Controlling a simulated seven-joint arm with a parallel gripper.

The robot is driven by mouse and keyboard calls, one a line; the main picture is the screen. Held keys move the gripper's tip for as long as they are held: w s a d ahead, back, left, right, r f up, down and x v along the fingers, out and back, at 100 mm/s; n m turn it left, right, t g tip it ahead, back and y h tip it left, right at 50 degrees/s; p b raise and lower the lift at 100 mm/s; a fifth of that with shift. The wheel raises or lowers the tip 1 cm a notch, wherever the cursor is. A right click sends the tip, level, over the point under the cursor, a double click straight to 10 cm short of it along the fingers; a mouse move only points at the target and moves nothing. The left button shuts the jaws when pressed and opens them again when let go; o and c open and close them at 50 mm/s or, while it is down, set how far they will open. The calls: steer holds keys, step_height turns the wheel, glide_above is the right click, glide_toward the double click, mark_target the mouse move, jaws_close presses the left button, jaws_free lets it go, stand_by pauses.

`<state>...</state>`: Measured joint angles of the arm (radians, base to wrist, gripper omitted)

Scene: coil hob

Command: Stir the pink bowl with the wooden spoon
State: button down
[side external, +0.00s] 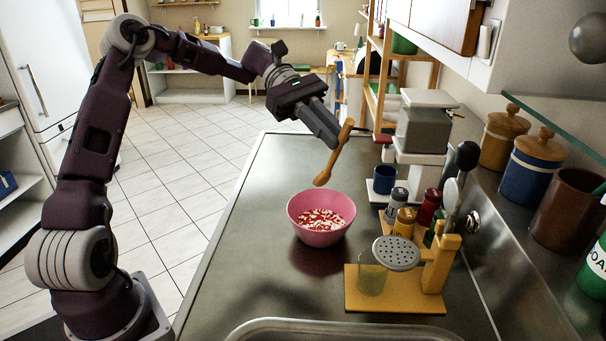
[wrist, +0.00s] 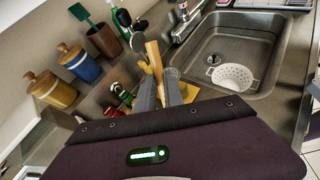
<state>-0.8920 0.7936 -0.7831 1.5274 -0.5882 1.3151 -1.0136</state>
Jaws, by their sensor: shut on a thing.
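The pink bowl (side external: 320,226) stands upright on the steel counter in the side view and holds red and white bits. My gripper (side external: 333,140) is above and behind the bowl, shut on the wooden spoon (side external: 334,155). The spoon hangs tilted, its lower end (side external: 322,181) a little above the bowl's far rim and apart from the contents. In the wrist view the spoon (wrist: 154,58) sticks up from between the fingers (wrist: 160,92). The bowl is hidden in the wrist view.
Right of the bowl are a yellow wooden stand (side external: 395,294) with a perforated metal disc (side external: 397,252), several spice jars (side external: 404,220), a blue mug (side external: 384,179) and a grey-and-white appliance (side external: 425,130). A sink (wrist: 240,50) shows in the wrist view. The counter left of the bowl is clear.

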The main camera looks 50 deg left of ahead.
mark_target(323, 180)
steer(key=shift+w+r, duration=0.1)
steer(key=shift+w, duration=0.1)
step_height(323, 180, down, 12)
steer(key=shift+r, duration=0.15)
steer(key=shift+s+f, duration=0.15)
steer(key=shift+f, duration=0.05)
stand_by(1.8)
steer(key=shift+a, duration=0.1)
